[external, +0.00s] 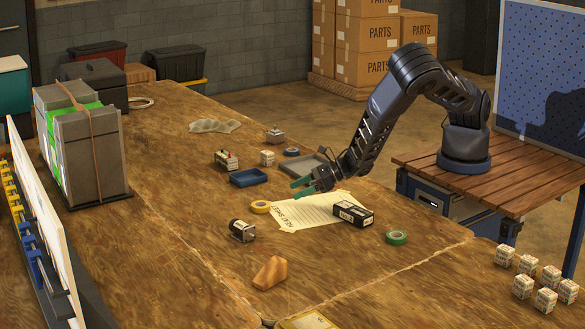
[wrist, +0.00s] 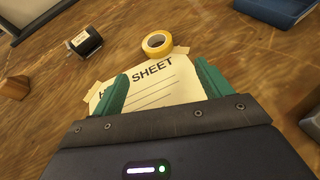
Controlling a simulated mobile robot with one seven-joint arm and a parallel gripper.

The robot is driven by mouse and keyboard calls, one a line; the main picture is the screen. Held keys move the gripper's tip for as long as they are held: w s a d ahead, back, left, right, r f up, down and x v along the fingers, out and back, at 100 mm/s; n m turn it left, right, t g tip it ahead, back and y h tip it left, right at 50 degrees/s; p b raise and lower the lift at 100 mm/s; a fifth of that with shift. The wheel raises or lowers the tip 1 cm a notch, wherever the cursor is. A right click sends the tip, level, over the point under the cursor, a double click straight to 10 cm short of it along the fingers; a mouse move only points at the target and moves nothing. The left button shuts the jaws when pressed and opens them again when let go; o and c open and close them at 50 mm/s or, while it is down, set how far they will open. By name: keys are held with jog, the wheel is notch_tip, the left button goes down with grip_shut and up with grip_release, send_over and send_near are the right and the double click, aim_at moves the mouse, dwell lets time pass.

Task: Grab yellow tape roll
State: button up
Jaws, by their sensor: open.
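The yellow tape roll (external: 260,207) lies flat on the wooden table at the left edge of a paper sheet. In the wrist view the yellow tape roll (wrist: 158,43) is beyond the fingertips, near the top middle, with its hole showing. My gripper (external: 301,187) is open and empty above the table, to the right of and a little behind the roll. In the wrist view my gripper (wrist: 162,82) shows two green fingers spread wide, with the printed sheet between and below them.
The paper sheet (external: 305,212) is taped down, with a black box (external: 353,213) on it. A green tape roll (external: 397,238), a small motor (external: 242,231), a wooden wedge (external: 270,272) and a blue tray (external: 251,178) stand around it. Bare table lies left of the roll.

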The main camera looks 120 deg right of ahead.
aim_at(267, 204)
jog(key=shift+f+n, duration=0.15)
jog(key=shift+n, duration=0.25)
jog(key=x, duration=0.5)
jog(key=shift+w+d, duration=0.1)
jog(key=shift+w, duration=0.15)
jog(key=shift+a+x, duration=0.2)
jog(key=shift+x, duration=2.4)
jog(key=shift+w, duration=0.2)
jog(key=c, duration=1)
jog(key=shift+c, duration=0.2)
